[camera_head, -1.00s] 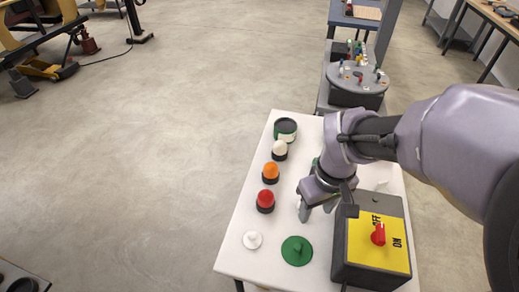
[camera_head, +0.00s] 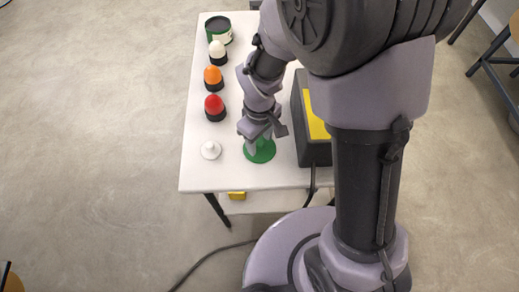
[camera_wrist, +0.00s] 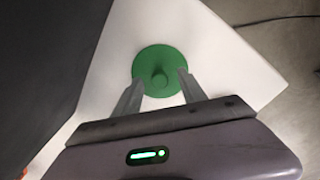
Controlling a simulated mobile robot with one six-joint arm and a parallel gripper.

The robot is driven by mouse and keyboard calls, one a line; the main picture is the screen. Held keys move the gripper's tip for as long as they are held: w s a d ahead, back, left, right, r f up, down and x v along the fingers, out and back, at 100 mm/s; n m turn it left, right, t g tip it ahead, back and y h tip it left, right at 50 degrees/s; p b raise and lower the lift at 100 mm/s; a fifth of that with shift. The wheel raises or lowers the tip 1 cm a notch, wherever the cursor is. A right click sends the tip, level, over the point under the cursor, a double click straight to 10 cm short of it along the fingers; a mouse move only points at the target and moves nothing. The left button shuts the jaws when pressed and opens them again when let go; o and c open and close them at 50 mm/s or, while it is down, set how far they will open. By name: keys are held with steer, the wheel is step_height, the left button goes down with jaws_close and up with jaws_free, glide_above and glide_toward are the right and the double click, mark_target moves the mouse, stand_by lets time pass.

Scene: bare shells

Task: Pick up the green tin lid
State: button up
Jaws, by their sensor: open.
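The green tin lid (camera_head: 262,153) lies flat on the white table near its front edge. It is a round disc with a small knob in the middle, and it also shows in the wrist view (camera_wrist: 160,62). My gripper (camera_head: 259,146) is over the lid, and in the head view it hides part of it. In the wrist view my gripper (camera_wrist: 158,85) is open, with one finger to each side of the knob. The knob is a little beyond the line between the fingertips. I cannot tell how high the fingertips are above the lid.
A white knobbed lid (camera_head: 211,150) lies left of the green lid. Red (camera_head: 214,105), orange (camera_head: 213,75) and white (camera_head: 217,49) domed pieces and a green tin (camera_head: 218,30) line the table's left side. A dark box with a yellow top (camera_head: 315,125) stands close on the right.

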steer(key=shift+f, duration=0.15)
jaws_close()
